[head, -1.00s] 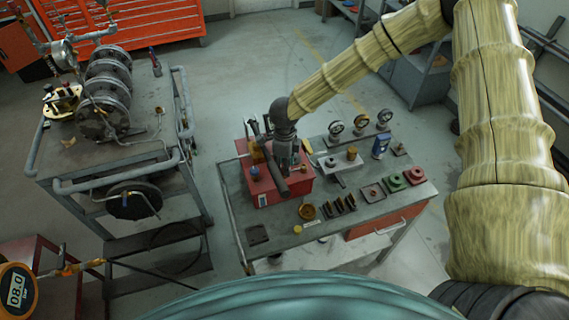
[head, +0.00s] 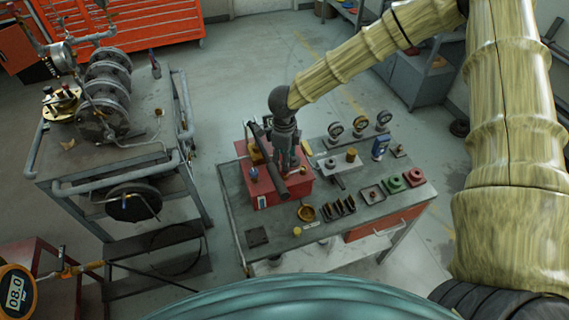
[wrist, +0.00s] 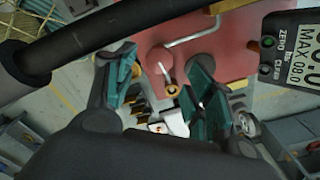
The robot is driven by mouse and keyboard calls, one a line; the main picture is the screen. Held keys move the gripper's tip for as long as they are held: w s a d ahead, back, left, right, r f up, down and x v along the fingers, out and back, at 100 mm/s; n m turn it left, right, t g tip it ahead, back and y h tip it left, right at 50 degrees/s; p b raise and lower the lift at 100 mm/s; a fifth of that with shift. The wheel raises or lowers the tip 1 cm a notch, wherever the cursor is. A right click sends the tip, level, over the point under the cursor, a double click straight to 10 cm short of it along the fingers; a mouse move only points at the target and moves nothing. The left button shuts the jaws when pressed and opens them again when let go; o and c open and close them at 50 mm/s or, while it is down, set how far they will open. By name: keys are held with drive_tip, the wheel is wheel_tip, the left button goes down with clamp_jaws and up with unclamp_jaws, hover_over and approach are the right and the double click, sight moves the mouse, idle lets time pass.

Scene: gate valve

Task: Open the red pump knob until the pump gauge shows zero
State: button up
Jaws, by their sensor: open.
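The red pump box (head: 265,198) sits on the grey workbench, under my gripper (head: 288,160) in the head view. In the wrist view, a rounded red knob-like part (wrist: 159,60) stands on the red pump top (wrist: 225,45), beyond and between the fingers of my gripper (wrist: 160,92). The two green-padded fingers are open and apart, with nothing visibly held. Contact with the knob cannot be told. A black digital gauge (wrist: 293,50) is cut off at the right edge; "MAX 08.0" reads below a partly hidden main number. A dark pump handle (head: 266,160) slants across the box.
Another digital gauge with an orange rim (head: 17,290) reads 08.0 at lower left. The workbench (head: 240,215) holds several dial gauges, small parts and a blue item (head: 380,147). A piped trolley (head: 60,170) stands left. A dark bar (wrist: 60,50) crosses close to the wrist camera.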

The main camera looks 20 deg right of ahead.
wheel_tip(320, 180, up, 8)
drive_tip(key=shift+f, duration=0.15)
drive_tip(key=shift+d, duration=0.1)
idle(0.5)
